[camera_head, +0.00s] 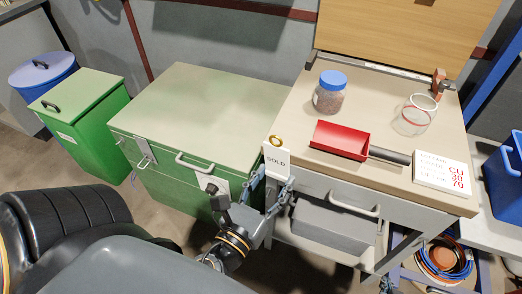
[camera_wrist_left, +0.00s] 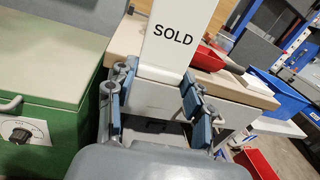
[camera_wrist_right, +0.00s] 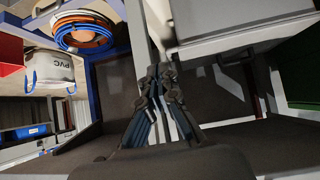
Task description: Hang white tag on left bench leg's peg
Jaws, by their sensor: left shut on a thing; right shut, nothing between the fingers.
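The white tag (camera_head: 276,160) reads "SOLD" and has a brass ring (camera_head: 276,141) at its top. My left gripper (camera_head: 267,186) is shut on the tag's lower part and holds it upright by the bench's front left corner. In the left wrist view the tag (camera_wrist_left: 172,38) rises between the fingers (camera_wrist_left: 155,95); its top is cut off. The workbench (camera_head: 386,101) has a pale top and grey frame. I cannot make out the left leg's peg. My right gripper (camera_wrist_right: 161,78) is shut and empty, low by a pale upright of the bench.
A green chest (camera_head: 205,110) stands left of the bench. A grey drawer (camera_head: 333,226) hangs below. Coiled cables (camera_head: 444,259) and a blue bin lie right.

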